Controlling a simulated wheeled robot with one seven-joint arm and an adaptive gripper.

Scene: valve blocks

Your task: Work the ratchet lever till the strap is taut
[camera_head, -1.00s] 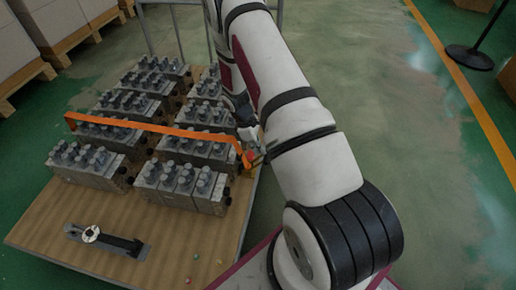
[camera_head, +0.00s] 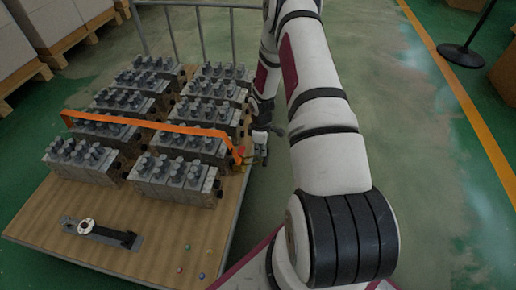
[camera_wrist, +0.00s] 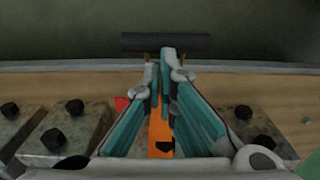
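The orange strap (camera_head: 150,124) runs across the valve blocks on the wooden pallet and drops at its right end to a small red and orange ratchet part (camera_head: 240,153). My gripper (camera_head: 263,149) is at the pallet's right edge, just right of this part. In the wrist view my gripper's teal fingers (camera_wrist: 165,75) come close together at the tips, near a dark horizontal bar (camera_wrist: 166,42), which may be the lever's handle. Orange strap (camera_wrist: 160,132) shows between the fingers. Whether the fingers grip the bar is not clear.
Rows of grey valve blocks (camera_head: 174,180) stand left of my gripper. A dark tool with a pale round part (camera_head: 103,233) and several small coloured bits lie on the pallet's front (camera_head: 150,258).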

